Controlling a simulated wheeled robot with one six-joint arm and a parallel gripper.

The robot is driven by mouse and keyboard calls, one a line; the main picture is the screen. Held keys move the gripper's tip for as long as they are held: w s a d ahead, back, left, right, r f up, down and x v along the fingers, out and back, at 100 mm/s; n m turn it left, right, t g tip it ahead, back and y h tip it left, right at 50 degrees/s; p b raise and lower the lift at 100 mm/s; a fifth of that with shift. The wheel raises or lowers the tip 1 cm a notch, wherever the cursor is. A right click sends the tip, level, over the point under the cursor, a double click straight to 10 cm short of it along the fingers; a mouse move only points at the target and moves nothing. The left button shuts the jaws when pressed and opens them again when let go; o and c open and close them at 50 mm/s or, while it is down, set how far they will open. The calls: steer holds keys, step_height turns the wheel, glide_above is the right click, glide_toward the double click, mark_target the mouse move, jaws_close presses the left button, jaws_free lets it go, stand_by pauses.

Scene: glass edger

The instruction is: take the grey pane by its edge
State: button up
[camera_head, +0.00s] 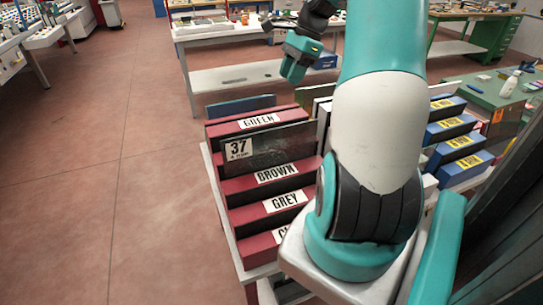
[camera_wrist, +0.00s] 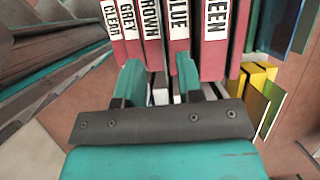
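A dark pane with a "37" tag (camera_head: 272,147) stands upright in the red slotted rack (camera_head: 238,187), between the GREEN and BROWN labels. It looks dark grey, but its tint is hard to judge. The GREY label (camera_head: 286,201) is on a nearer divider, and no pane shows clearly there. In the wrist view the GREY divider (camera_wrist: 130,45) is left of centre. My gripper (camera_head: 294,62) is beyond and above the rack in the head view. In the wrist view my gripper (camera_wrist: 159,80) has its fingers apart, with no pane seen between them.
Blue labelled boxes (camera_head: 452,133) stand right of the rack. A green table with a spray bottle (camera_head: 509,84) is farther right. A white workbench (camera_head: 230,76) stands behind. Yellow pieces (camera_wrist: 258,78) show at right in the wrist view. The floor left of the rack is clear.

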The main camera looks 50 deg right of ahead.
steer(key=p, duration=0.1)
glide_toward(272, 131)
steer(key=w+x, duration=0.1)
steer(key=x, duration=0.4)
steer(key=shift+s+p+x, duration=0.2)
steer(key=shift+p+x, duration=0.35)
steer(key=shift+x, duration=0.7)
steer(key=shift+s+p+x, duration=0.15)
steer(key=shift+p+x, duration=0.35)
steer(key=shift+x, duration=0.75)
steer(key=shift+m, duration=0.3)
jaws_close()
steer(key=shift+d, duration=0.1)
